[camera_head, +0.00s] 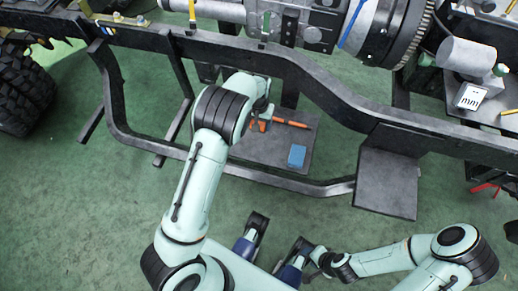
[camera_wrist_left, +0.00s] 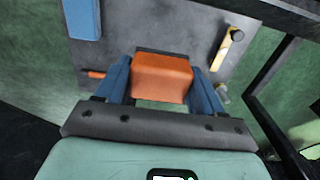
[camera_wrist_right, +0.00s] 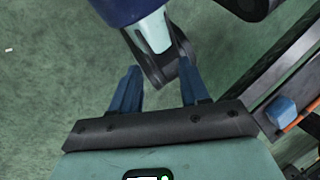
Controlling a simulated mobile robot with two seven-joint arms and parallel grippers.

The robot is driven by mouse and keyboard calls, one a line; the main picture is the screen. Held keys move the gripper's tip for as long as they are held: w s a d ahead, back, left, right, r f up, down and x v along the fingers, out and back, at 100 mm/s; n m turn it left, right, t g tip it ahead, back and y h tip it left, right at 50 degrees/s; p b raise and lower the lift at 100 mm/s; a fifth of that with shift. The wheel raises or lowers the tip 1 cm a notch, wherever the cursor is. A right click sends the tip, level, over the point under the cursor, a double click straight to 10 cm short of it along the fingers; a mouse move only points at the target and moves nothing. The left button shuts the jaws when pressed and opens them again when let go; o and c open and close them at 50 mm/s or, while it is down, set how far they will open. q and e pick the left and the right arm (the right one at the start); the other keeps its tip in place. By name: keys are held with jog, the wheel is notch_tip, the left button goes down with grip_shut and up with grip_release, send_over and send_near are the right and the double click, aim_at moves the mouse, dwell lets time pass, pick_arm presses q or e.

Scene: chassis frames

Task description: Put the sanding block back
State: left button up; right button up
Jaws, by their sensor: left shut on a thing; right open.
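An orange-brown block, which I take to be the sanding block (camera_wrist_left: 162,76), sits between the fingers of my left gripper (camera_wrist_left: 160,84), which is shut on it. In the head view, part of an orange thing shows at my left gripper (camera_head: 262,119), over a grey tray (camera_head: 270,150) on the chassis frame. I cannot tell whether the block touches the tray. My right gripper (camera_wrist_right: 160,88) is open and empty, low over the green floor, in front of the frame and close to other parts of my body.
On the tray lie a blue block (camera_head: 297,155) and an orange-handled tool (camera_head: 291,123). The left wrist view also shows a yellow-handled tool (camera_wrist_left: 229,45). The dark chassis rail (camera_head: 330,88) runs behind the tray, and a grey plate (camera_head: 386,184) stands to its right.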

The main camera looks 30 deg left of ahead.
pick_arm(q)
jog(key=b, duration=0.3)
send_over(259, 149)
notch_tip(259, 149, down, 15)
jog(key=shift+s+a, duration=0.1)
notch_tip(259, 149, down, 4)
jog(key=shift+r+b, duration=0.25)
jog(key=shift+b, duration=0.2)
pick_arm(e)
jog(key=w+d+f+t+h, duration=0.1)
jog(key=w+d+f+t, duration=0.1)
jog(key=w+f, duration=0.3)
jog(key=shift+w+d+m, duration=0.3)
jog(key=shift+w+d, duration=0.2)
jog(key=shift+w, duration=0.25)
pick_arm(q)
jog(key=shift+f, duration=0.1)
jog(key=shift+f, duration=0.1)
jog(key=o, duration=1)
pick_arm(e)
jog(key=shift+w+d+f, duration=0.1)
jog(key=shift+w, duration=0.05)
